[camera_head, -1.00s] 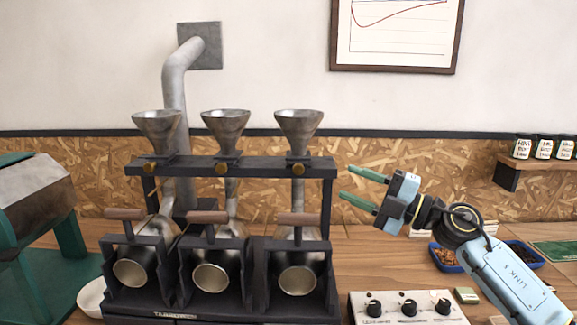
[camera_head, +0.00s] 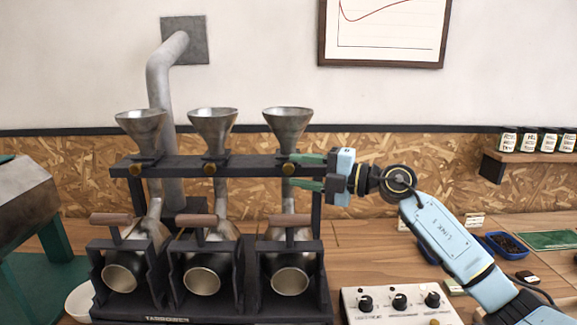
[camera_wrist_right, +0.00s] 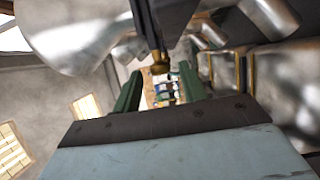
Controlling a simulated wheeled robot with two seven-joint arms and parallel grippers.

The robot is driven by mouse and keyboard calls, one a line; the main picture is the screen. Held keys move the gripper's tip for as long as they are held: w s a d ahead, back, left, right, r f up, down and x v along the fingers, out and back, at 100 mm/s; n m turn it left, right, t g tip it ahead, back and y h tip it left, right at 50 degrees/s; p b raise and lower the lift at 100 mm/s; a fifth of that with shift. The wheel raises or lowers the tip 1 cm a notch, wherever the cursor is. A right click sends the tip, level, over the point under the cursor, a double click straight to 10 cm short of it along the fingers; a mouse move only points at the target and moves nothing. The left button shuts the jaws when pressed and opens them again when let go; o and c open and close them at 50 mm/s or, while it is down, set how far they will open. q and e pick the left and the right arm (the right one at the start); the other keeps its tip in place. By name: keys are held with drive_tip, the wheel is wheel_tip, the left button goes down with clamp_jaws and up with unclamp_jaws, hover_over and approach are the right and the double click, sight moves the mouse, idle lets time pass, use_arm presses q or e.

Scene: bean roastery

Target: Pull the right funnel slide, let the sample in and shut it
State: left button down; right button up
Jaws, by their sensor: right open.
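The right funnel (camera_head: 287,124) stands on the dark rack's top bar, above the right roaster drum (camera_head: 290,277). Its slide has a round brass knob (camera_head: 288,169) at the front. My right gripper (camera_head: 304,171) is open, its green fingers pointing left, one above and one below the knob's height, with their tips close to it. In the right wrist view the brass knob (camera_wrist_right: 160,66) shows ahead of and between the fingers (camera_wrist_right: 158,92), and nothing is held. Whether a finger touches it I cannot tell. No sample shows inside the funnel. My left gripper is not in view.
The middle funnel (camera_head: 213,128) and left funnel (camera_head: 141,128) stand on the same bar (camera_head: 250,165). Wooden drum handles stick up below. A control box (camera_head: 400,305) with knobs and a blue tray (camera_head: 507,244) lie on the table to the right. A shelf with jars (camera_head: 528,140) is at far right.

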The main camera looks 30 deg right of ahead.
sight(288, 169)
drive_tip(key=shift+x, duration=1.7)
clamp_jaws()
